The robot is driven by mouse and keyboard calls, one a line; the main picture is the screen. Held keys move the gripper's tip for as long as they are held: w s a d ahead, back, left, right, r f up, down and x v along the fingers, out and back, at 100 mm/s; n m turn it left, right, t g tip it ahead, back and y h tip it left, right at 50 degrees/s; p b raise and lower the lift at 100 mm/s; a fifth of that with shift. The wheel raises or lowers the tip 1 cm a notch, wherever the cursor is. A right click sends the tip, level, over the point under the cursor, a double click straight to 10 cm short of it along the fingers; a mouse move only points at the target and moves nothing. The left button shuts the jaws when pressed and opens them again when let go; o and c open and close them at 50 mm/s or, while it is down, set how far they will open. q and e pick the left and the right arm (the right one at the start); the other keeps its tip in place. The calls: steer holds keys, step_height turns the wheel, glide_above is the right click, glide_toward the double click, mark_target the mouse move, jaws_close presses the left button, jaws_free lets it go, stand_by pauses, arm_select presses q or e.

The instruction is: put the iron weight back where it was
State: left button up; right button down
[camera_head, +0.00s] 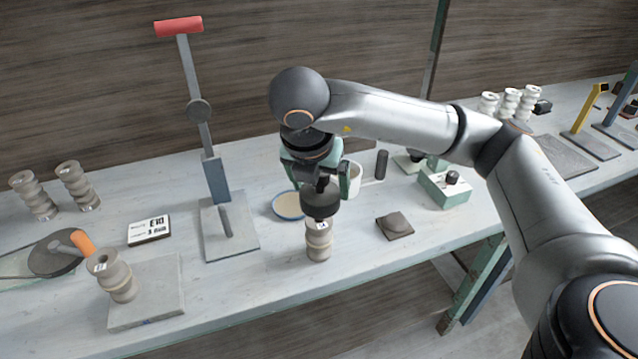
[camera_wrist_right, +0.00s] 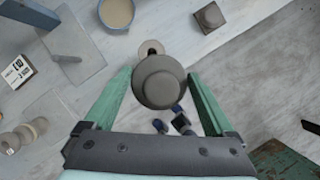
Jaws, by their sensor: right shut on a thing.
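The iron weight (camera_head: 320,203) is a dark round lump held in my right gripper (camera_head: 320,180), whose jaws are shut on it. It hangs directly over a beige ribbed clay piece (camera_head: 318,242) standing upright near the table's front edge. I cannot tell whether the weight touches its top. In the right wrist view the weight (camera_wrist_right: 160,82) sits between the green fingers (camera_wrist_right: 160,70) and hides most of the clay piece (camera_wrist_right: 151,47). My left gripper is not in view.
A small dark square pad (camera_head: 395,226) lies to the right. A shallow blue-rimmed dish (camera_head: 288,206) and a white cup (camera_head: 354,178) stand behind. A lever stand (camera_head: 230,245) is at left, with another ribbed piece on a grey slab (camera_head: 160,305). A green box (camera_head: 445,190) stands farther right.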

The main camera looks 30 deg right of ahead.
mark_target(323, 205)
steer(key=s+a+r, duration=0.1)
steer(key=s, duration=0.1)
steer(key=s+a+r, duration=0.1)
steer(key=s+a, duration=0.1)
steer(key=s, duration=0.1)
steer(key=s+a+r, duration=0.1)
steer(key=s+r, duration=0.1)
steer(key=shift+s+a, duration=0.3)
